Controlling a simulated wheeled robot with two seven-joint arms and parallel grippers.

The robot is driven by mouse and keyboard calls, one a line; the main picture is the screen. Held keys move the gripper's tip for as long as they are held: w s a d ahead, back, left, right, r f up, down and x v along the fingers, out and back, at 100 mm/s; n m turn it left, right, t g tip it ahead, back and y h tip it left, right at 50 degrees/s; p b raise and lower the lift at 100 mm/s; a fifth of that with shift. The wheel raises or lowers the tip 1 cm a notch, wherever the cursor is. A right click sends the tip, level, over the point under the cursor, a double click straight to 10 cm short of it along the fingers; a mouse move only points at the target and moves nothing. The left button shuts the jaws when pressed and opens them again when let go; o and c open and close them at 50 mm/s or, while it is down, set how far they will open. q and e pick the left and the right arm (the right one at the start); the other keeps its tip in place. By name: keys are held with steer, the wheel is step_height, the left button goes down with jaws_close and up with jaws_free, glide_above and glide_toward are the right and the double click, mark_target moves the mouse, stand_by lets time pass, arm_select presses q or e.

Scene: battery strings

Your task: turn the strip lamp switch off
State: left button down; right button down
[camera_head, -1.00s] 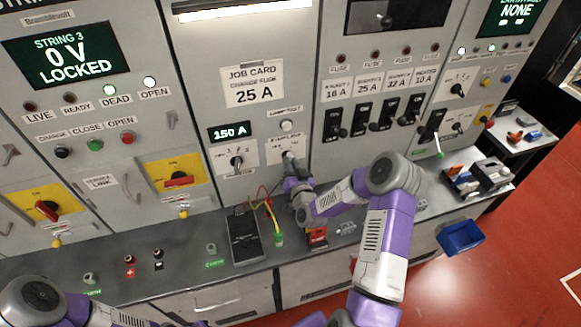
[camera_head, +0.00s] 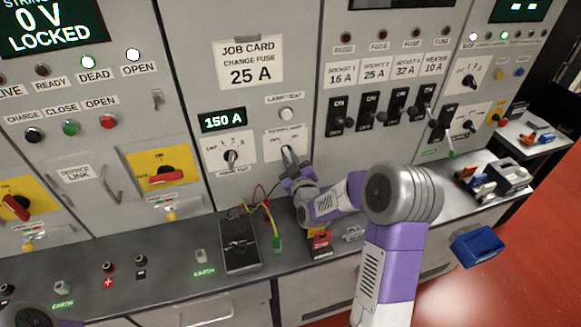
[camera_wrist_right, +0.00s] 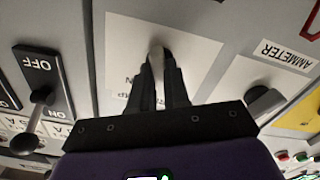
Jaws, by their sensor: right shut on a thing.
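The strip lamp switch (camera_head: 286,150) is a small lever on a white plate, on the grey cabinet under the lamp test button. My right gripper (camera_head: 290,164) is at this plate, reaching up from the bench side. In the right wrist view, the two dark fingers of my right gripper (camera_wrist_right: 160,70) are closed around the grey metal switch lever (camera_wrist_right: 157,52). The fingers cover part of the plate's label and the lever's base, so its exact position is hard to tell. My left gripper is out of view; only part of my left arm shows at the lower left.
An ammeter selector knob (camera_head: 230,157) sits left of the switch. Several black breaker levers (camera_head: 368,110) are to the right. A dark meter (camera_head: 240,243) with red and yellow leads lies on the bench below. A blue bin (camera_head: 478,246) is at the right.

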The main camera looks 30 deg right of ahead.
steer(key=shift+n+b, duration=0.55)
steer(key=shift+n, duration=0.05)
steer(key=c, duration=1.1)
jaws_free()
steer(key=shift+s, duration=0.1)
steer(key=v, duration=0.7)
steer(key=shift+s+b, duration=0.2)
steer(key=shift+b, duration=0.2)
